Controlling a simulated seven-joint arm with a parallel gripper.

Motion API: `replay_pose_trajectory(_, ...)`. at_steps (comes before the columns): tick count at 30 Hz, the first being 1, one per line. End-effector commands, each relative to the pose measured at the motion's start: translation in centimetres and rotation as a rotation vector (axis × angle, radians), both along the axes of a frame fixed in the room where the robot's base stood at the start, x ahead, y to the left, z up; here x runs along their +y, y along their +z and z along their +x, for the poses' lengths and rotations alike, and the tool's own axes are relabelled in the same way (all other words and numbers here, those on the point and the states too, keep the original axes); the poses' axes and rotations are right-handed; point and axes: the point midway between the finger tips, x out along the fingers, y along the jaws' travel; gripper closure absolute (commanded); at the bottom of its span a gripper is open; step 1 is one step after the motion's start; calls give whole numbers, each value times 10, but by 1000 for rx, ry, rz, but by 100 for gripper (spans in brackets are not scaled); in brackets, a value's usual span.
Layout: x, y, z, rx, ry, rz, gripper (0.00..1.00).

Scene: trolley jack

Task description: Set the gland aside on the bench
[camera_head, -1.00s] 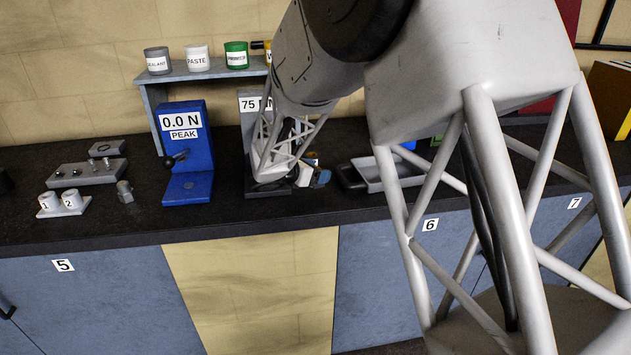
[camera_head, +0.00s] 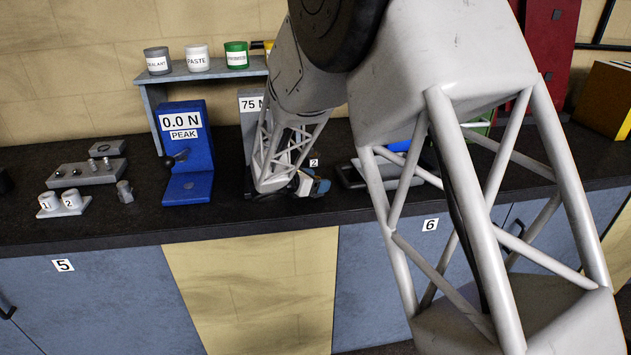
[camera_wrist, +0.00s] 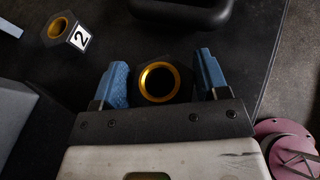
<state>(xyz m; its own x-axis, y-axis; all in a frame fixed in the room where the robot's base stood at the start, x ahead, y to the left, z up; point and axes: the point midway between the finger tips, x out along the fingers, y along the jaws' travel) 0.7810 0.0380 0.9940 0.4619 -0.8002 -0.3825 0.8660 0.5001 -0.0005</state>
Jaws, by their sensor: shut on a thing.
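My gripper (camera_wrist: 163,80) is shut on a dark six-sided gland with a brass-coloured ring (camera_wrist: 160,98); one blue finger lies on each side of it. In the head view my gripper (camera_head: 316,187) is low over the front part of the bench (camera_head: 250,222), right of the grey 75 N stand (camera_head: 250,102). The held gland is hidden or too small to make out there. Whether it touches the bench top I cannot tell. A similar dark part with a brass ring and a "2" label (camera_wrist: 62,30) lies apart at the wrist view's upper left.
A blue force gauge stand (camera_head: 187,150) is left of the grey stand. A grey tray (camera_head: 365,175) lies to the right of my gripper. At the far left are a plate with pins (camera_head: 88,172) and a holder with parts 1 and 2 (camera_head: 64,212). Dark bench top surrounds the gripper.

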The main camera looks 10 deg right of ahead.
Motion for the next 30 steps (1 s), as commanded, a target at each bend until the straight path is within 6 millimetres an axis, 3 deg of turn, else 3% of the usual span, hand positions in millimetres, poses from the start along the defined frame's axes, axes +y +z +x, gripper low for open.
replay_pose_trajectory(11, 0, -2, 0, -1, 0, 0, 74)
replay_pose_trajectory(12, 0, -3, 0, 0, 0, 0, 28)
replay_pose_trajectory(16, 0, -3, 0, 0, 0, 0, 8)
replay_pose_trajectory(30, 2, 1, -1, 0, 0, 0, 7)
